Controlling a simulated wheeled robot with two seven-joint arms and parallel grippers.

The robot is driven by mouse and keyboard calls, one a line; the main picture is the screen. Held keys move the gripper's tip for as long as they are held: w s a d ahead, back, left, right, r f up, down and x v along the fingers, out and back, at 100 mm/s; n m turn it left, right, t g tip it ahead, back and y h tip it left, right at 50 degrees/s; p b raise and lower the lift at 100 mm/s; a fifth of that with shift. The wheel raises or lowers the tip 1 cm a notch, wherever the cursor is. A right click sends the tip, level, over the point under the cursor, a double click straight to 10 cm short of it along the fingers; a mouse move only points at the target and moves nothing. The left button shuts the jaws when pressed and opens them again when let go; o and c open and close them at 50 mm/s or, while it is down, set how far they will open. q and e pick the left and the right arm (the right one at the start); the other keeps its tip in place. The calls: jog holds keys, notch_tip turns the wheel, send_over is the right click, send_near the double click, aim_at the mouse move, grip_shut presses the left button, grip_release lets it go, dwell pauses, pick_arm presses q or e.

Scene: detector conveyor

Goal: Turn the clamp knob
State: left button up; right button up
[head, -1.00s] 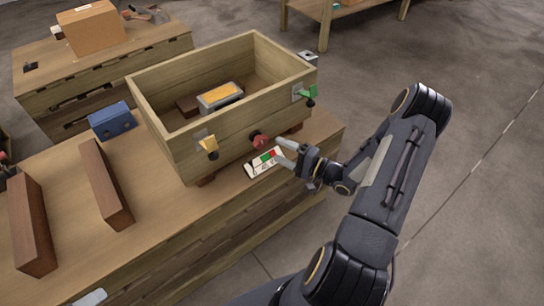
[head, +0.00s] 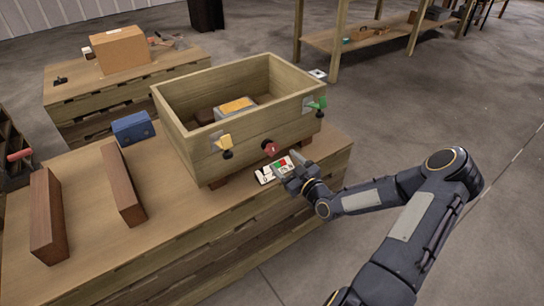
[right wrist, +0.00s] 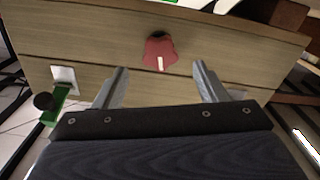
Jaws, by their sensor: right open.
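A red clamp knob (head: 271,148) with a pale mark sits on the front wall of an open wooden box (head: 185,160). In the right wrist view the knob (right wrist: 160,48) is ahead of my right gripper (right wrist: 160,82), roughly centred between its two spread fingers. My right gripper (head: 296,168) is open and empty, a little right of and below the knob in the head view. The fingers look apart from the knob. My left gripper is not in view.
A yellow clamp (head: 225,142) and a green clamp (head: 318,104) flank the knob on the box. A panel with red and green patches (head: 266,175) lies below it. Brown bars (head: 47,215) and a blue case (head: 132,128) are on the bench (head: 95,235).

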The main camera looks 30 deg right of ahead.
aim_at(274, 152)
jog(key=w, duration=0.7)
jog(key=shift+w+a, duration=0.3)
jog(key=shift+w, duration=0.1)
jog(key=shift+c, duration=0.2)
jog(key=shift+b, duration=0.3)
jog(key=c, duration=1)
